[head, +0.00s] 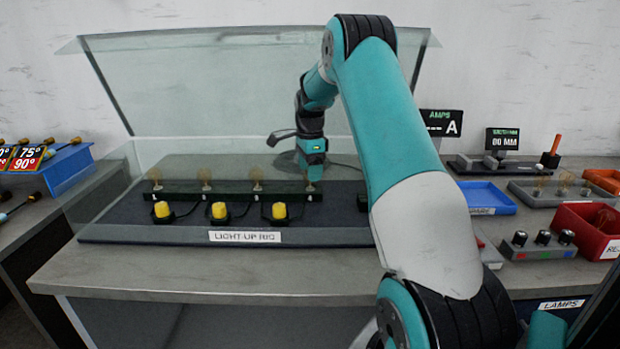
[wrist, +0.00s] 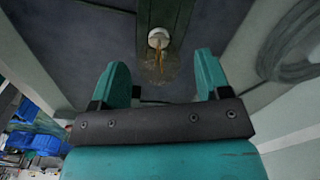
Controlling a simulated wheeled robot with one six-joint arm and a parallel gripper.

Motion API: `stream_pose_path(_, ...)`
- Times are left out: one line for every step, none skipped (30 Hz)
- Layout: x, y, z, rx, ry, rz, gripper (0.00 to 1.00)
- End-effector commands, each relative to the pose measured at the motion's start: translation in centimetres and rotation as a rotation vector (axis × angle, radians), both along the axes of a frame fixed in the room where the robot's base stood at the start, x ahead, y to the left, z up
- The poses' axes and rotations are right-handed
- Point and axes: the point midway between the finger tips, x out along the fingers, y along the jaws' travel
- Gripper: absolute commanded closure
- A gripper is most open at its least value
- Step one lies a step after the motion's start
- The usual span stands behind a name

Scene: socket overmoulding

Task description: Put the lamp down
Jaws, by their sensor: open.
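The lamp (wrist: 158,58) shows in the wrist view as a clear bulb with an amber filament and a white base, on a dark green strip (wrist: 180,16). It lies beyond and between the fingertips of my gripper (wrist: 162,68), with space visible on both sides. My gripper is open. In the head view my gripper (head: 312,165) points down over the right end of the dark strip (head: 230,193) in the light-up rig. A bulb (head: 311,186) shows just below it there. Contact between bulb and strip is too small to judge in the head view.
A glass cover (head: 240,85) stands raised behind. A blue tray (head: 487,197), a red bin (head: 590,228) and a bulb rack (head: 560,192) lie to the right.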

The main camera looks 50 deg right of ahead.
Motion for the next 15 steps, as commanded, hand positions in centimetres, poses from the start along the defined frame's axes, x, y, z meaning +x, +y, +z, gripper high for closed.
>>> stream_pose_path(0.1, 0.0, 1.1, -0.002, -0.003, 0.0, 0.3)
stream_pose_path(0.0, 0.0, 1.6, -0.002, -0.003, 0.0, 0.3)
stream_pose_path(0.1, 0.0, 2.2, -0.002, -0.003, 0.0, 0.3)
stream_pose_path(0.0, 0.0, 2.6, -0.002, -0.003, 0.0, 0.3)
stream_pose_path(0.0, 0.0, 2.9, -0.002, -0.003, 0.0, 0.3)
stream_pose_path(0.0, 0.0, 3.3, -0.001, -0.002, 0.0, 0.3)
stream_pose_path(0.0, 0.0, 3.5, -0.001, -0.001, 0.0, 0.3)
stream_pose_path(0.0, 0.0, 3.7, 0.0, 0.0, 0.0, 0.3)
stream_pose_path(0.0, 0.0, 3.9, 0.0, 0.0, 0.0, 0.3)
stream_pose_path(0.0, 0.0, 4.0, 0.0, 0.0, 0.0, 0.3)
stream_pose_path(0.0, 0.0, 4.0, 0.0, 0.0, 0.0, 0.3)
stream_pose_path(0.0, 0.0, 4.1, 0.0, 0.0, 0.0, 0.3)
stream_pose_path(0.0, 0.0, 4.1, 0.0, 0.0, 0.0, 0.3)
stream_pose_path(0.0, 0.0, 4.0, 0.0, 0.0, 0.0, 0.3)
stream_pose_path(0.0, 0.0, 4.0, 0.0, 0.0, 0.0, 0.3)
